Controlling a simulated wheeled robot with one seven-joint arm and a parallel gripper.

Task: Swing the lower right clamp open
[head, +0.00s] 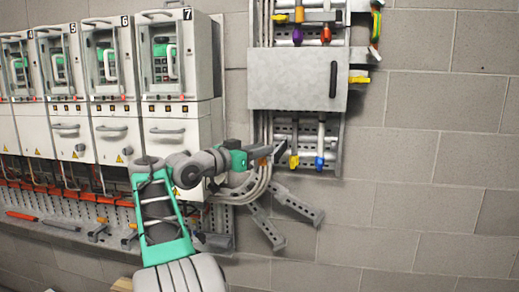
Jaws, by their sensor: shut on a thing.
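My gripper (280,150) is at the end of my arm, below the grey door panel, with its dark jaws closed. What lies between the jaws is small and mostly hidden by them; it appears to be part of a clamp. Just right of the jaws hangs a grey rod with a yellow end (294,162). Further right, apart from the gripper, hangs a similar rod with a blue end (319,162). I cannot tell for certain which part is the lower right clamp.
The grey door panel (290,85) with a black handle (333,79) is right above the gripper. Bent cables (262,185) and perforated metal arms (297,203) are below. Drive cabinet 7 (175,60) stands left. A perforated shelf (60,232) holds tools. The block wall at right is clear.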

